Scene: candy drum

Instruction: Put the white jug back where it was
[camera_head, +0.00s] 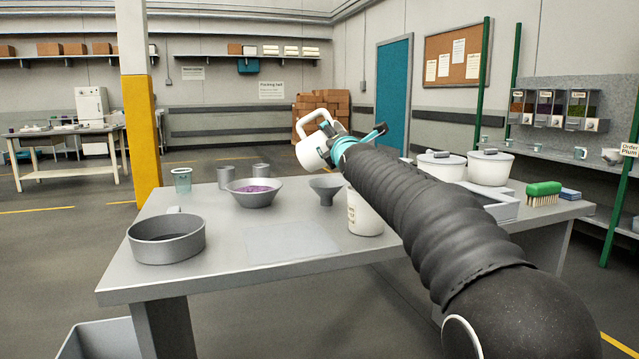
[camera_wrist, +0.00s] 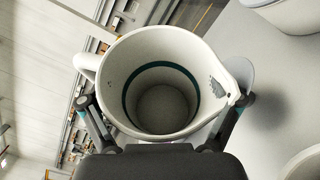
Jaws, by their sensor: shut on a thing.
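The white jug (camera_head: 311,152) is held up above the far part of the grey table (camera_head: 206,277), tilted, with its handle at the upper side. My gripper (camera_head: 336,150) is shut on the jug, its fingers on either side of the body. In the wrist view the jug (camera_wrist: 118,68) shows its open mouth, a dark teal band inside, and an empty-looking bottom. A little grey residue shows near the spout. The gripper (camera_wrist: 160,118) spans the jug there. My arm hides part of the table behind it.
A grey pan (camera_head: 166,247), a bowl with purple candy (camera_head: 253,201), a funnel (camera_head: 326,198), a teal cup (camera_head: 182,188) and a white tub (camera_head: 366,218) stand on the table. Lidded white pots (camera_head: 491,171) and a green brush (camera_head: 542,195) are at right.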

